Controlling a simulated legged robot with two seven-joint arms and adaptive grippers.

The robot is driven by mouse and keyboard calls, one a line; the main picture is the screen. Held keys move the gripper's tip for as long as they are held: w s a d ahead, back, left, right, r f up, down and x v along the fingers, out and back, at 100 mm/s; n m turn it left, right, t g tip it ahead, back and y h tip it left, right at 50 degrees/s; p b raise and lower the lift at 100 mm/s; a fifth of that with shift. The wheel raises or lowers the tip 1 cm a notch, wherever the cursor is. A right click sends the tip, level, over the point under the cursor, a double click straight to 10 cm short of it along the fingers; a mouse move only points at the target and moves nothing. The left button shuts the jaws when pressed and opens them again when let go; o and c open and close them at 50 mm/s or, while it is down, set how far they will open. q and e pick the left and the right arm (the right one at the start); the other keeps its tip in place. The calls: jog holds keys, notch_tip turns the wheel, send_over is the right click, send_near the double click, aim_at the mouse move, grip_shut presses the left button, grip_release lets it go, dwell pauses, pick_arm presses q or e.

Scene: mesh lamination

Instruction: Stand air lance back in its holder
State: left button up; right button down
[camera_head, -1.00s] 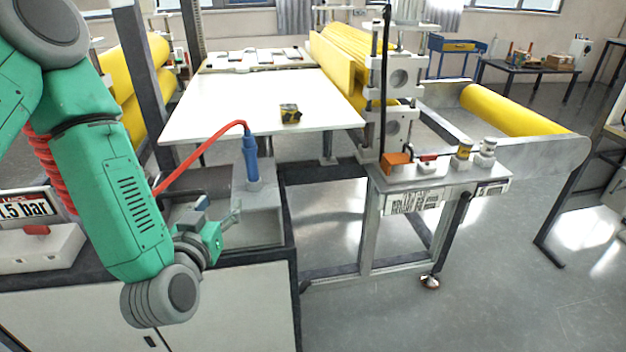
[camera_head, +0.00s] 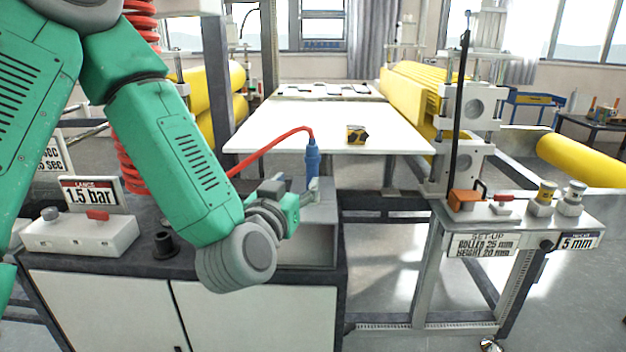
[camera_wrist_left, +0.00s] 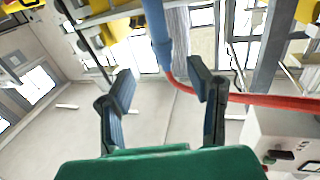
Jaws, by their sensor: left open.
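The air lance (camera_head: 312,158) has a blue body and a red hose (camera_head: 270,149) bending from its top. It is upright at the grey box (camera_head: 322,245) on the cabinet's right end; its lower end is hidden near my gripper. My left gripper (camera_head: 297,190) is open, close beside the lower part of the lance. In the left wrist view, the lance (camera_wrist_left: 157,28) is beyond the open fingers (camera_wrist_left: 163,88), roughly in line with the gap between them. A black round cup-like fixture (camera_head: 165,245), possibly the holder, stands on the cabinet top.
A pressure unit (camera_head: 80,237) with a "1.5 bar" sign (camera_head: 92,197) stands at the left of the cabinet. A white table (camera_head: 260,135) holding a small yellow-black block (camera_head: 357,134) lies behind. A bench (camera_head: 500,215) with small tools stands at the right.

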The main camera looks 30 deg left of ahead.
aim_at(309, 165)
pick_arm(q)
jog(key=p+x, duration=0.1)
jog(key=x, duration=0.9)
jog(key=shift+w+a, duration=0.1)
jog(key=shift+a, duration=0.15)
jog(key=shift+w, duration=0.45)
jog(key=shift+d, duration=0.1)
grip_shut()
pick_arm(e)
jog(key=shift+r, duration=0.15)
